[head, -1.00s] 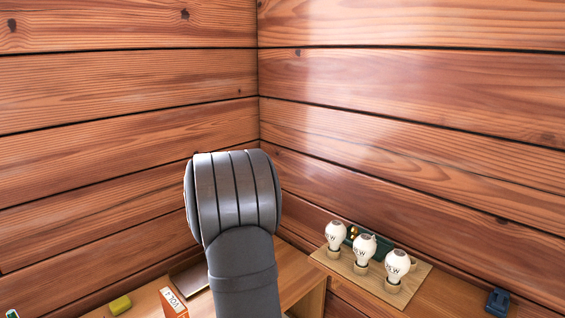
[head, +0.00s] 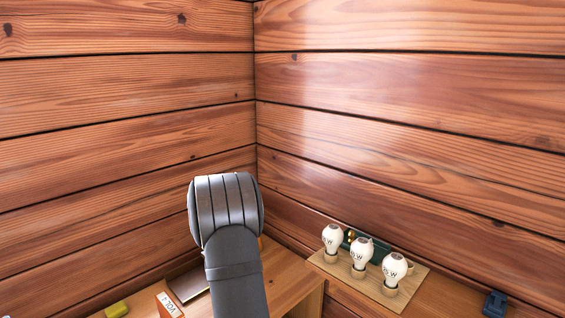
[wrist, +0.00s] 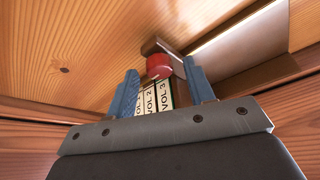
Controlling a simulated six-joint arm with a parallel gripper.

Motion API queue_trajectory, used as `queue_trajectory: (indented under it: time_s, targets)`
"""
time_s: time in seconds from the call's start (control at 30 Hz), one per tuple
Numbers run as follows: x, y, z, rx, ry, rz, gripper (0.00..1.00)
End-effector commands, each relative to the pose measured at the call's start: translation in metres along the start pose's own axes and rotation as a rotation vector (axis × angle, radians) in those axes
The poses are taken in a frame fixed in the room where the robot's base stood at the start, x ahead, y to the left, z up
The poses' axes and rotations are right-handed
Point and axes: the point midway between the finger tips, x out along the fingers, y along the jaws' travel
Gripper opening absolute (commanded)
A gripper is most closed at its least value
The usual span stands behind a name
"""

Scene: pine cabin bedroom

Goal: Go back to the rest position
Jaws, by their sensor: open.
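My gripper (wrist: 160,72) shows in the wrist view with its two blue fingers apart. It is open. White-labelled books (wrist: 152,97), with VOL 2 and VOL 3 readable, show between the fingers in the picture, beyond the gripper. A round red object (wrist: 159,65) shows near the fingertips; I cannot tell its distance from them. In the head view my arm stands in front of the corner and hides part of the desk; my gripper is not visible there.
In the head view, a wooden board (head: 408,295) holds three white bulbs (head: 362,251) at the right. A dark blue object (head: 495,303) lies farther right. An orange book (head: 170,304) and a yellow block (head: 117,310) are at lower left. Plank walls close the corner.

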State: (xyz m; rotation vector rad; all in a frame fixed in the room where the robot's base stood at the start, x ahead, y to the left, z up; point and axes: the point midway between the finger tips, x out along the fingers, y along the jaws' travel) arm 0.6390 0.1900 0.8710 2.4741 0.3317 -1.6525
Motion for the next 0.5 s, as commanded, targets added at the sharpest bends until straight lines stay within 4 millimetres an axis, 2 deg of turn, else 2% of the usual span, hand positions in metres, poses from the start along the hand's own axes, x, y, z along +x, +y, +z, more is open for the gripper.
queue_trajectory:
  time_s: [0.27, 0.5]
  targets:
    - [-0.007, 0.000, -0.001, 0.000, 0.001, 0.000, 0.49]
    - [-0.041, 0.000, -0.001, 0.000, 0.003, 0.000, 0.49]
